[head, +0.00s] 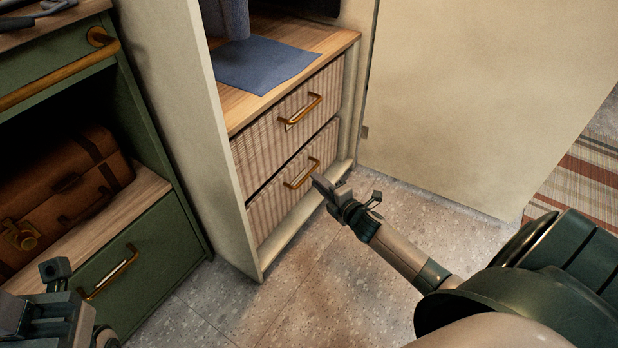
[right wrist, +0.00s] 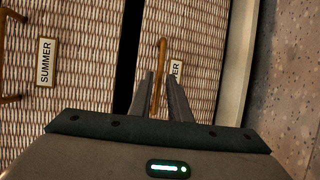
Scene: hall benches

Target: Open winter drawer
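The lower woven drawer (head: 285,195) sits in the cream cabinet and looks closed; its brass handle (head: 302,174) is on the front. In the right wrist view, the lower drawer's label (right wrist: 176,72) is partly hidden by a finger, with only its last letters showing. The upper drawer (head: 290,112) is labelled SUMMER (right wrist: 46,62) in the right wrist view. My right gripper (head: 318,184) is at the lower handle. In its wrist view the fingers (right wrist: 160,82) stand apart, one on each side of the handle (right wrist: 161,60). My left gripper (head: 38,292) is low at the left; its fingers are unclear.
The open cream door (head: 470,100) stands right of the drawers. A green cabinet (head: 150,265) with a brown suitcase (head: 70,190) is at the left. A blue cloth (head: 262,65) lies on the shelf above the drawers. The speckled floor (head: 300,290) in front is clear.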

